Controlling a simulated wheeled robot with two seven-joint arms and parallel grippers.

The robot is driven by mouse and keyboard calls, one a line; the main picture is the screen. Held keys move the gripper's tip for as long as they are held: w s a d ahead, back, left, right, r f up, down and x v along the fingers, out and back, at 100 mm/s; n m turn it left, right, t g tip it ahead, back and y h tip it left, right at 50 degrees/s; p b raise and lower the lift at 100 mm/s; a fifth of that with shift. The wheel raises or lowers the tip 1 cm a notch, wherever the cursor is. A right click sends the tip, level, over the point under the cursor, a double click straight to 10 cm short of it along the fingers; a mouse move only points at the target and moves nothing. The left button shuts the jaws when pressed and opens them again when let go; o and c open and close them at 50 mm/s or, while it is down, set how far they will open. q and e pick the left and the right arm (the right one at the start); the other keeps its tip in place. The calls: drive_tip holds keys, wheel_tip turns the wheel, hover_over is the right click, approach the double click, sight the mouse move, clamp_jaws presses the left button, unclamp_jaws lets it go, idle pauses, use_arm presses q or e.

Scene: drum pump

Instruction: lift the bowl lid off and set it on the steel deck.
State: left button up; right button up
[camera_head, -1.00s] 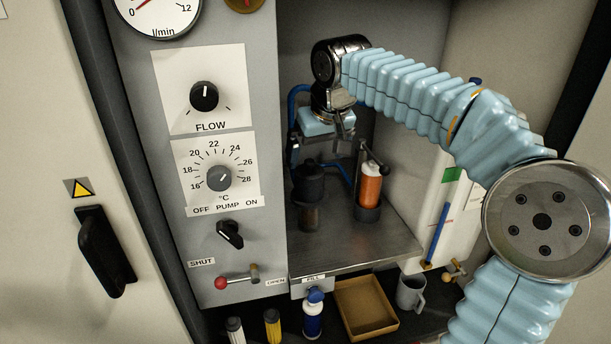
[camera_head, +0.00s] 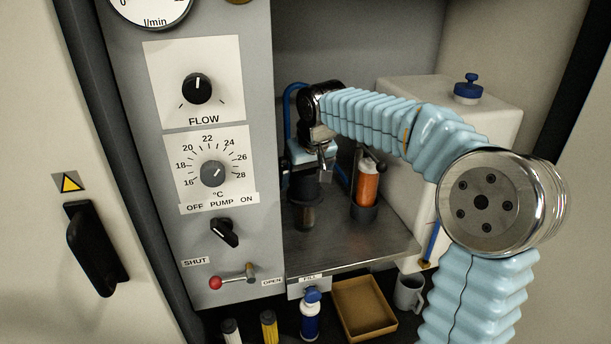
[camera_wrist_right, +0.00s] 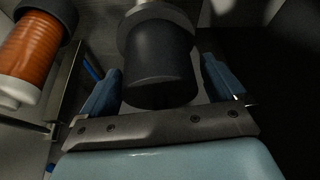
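The black bowl lid (camera_head: 302,190) sits on the dark, see-through bowl (camera_head: 307,218), which stands on the steel deck (camera_head: 370,240). My right gripper (camera_head: 318,170) is at the top of the lid and hides part of it. In the right wrist view the black lid (camera_wrist_right: 160,65) lies between the two blue fingers of the open right gripper (camera_wrist_right: 162,88). A gap shows on both sides, so the fingers look apart from it. My left gripper is in neither view.
An orange cartridge (camera_head: 367,188) stands in a dark cup right of the bowl. A white tank (camera_head: 460,125) with a blue cap stands behind my right arm. The control panel (camera_head: 240,90) borders the deck on the left. The deck's front is clear.

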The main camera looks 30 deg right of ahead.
drive_tip(key=c, duration=0.8)
drive_tip(key=shift+r, duration=0.1)
